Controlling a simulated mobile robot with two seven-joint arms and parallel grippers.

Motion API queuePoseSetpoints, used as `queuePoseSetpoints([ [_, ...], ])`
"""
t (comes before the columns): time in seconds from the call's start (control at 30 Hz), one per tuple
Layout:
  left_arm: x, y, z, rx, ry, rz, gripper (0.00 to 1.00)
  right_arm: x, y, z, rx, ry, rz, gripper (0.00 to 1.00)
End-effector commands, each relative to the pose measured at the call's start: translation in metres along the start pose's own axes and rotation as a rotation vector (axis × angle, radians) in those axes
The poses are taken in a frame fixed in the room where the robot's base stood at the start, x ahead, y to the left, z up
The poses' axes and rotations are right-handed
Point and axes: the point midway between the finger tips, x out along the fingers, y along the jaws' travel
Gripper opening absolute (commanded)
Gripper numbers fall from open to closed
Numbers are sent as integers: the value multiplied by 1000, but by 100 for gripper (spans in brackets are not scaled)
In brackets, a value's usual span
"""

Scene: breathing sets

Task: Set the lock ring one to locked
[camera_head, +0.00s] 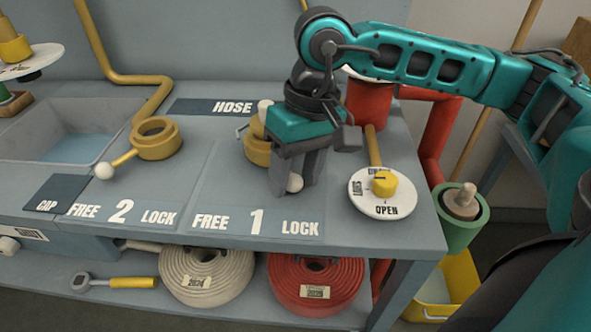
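Lock ring one (256,152) is a yellow ring on the bench behind the "FREE 1 LOCK" label (256,222). My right gripper hides much of it. Its white ball end (295,184) shows low between the gripper's fingers, to the front right of the ring, above the LOCK word. The lever itself is hidden. My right gripper (296,184) points down with a finger on each side of the ball; I cannot tell whether they press on it. My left gripper is not in view.
Lock ring two (156,140) has its lever toward FREE. A white dial (382,207) with a yellow knob stands right of my gripper, near the bench edge. A red pipe (432,135) rises behind it. Hose rolls (205,275) lie on the shelf below.

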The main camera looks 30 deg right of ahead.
Motion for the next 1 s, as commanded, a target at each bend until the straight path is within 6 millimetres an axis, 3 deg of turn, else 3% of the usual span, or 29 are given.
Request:
queuePoseSetpoints([
  [0.37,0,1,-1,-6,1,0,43,-6,0,0,0,1,0,56],
  [0.47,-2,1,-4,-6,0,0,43,-20,0,-1,1,4,0,56],
  [0.8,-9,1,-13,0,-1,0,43,-94,-1,-1,0,4,-2,56],
  [1.0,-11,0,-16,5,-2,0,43,-122,0,-1,0,3,-1,56],
])
